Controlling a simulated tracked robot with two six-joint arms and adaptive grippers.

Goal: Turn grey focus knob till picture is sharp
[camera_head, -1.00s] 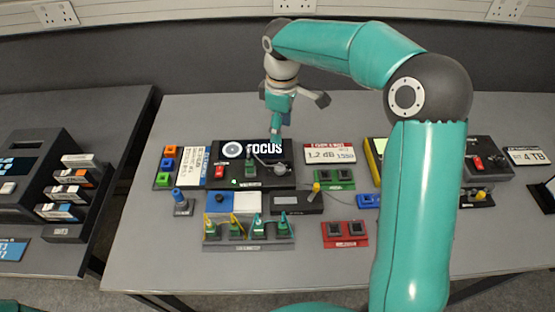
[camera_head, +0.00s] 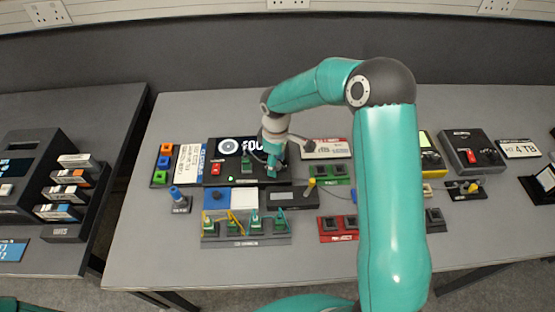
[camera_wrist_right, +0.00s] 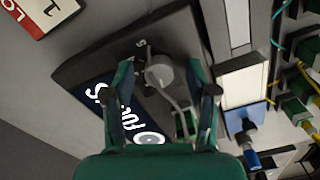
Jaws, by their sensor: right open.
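The black focus unit (camera_head: 222,179) stands on the table; its screen (camera_head: 230,147) has a white ring and the word FOCUS, partly covered by my arm. The letters on the screen (camera_wrist_right: 118,108) read clearly in the right wrist view. The grey focus knob (camera_wrist_right: 160,72) is round with a lever-like bar and sits on the unit's face. My right gripper (camera_head: 272,163) is over the unit's right part and hides the knob in the head view. In the right wrist view its open fingers (camera_wrist_right: 159,74) lie either side of the knob; contact cannot be told. My left gripper is not in view.
A tray with several green plugs (camera_head: 245,240) is in front.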

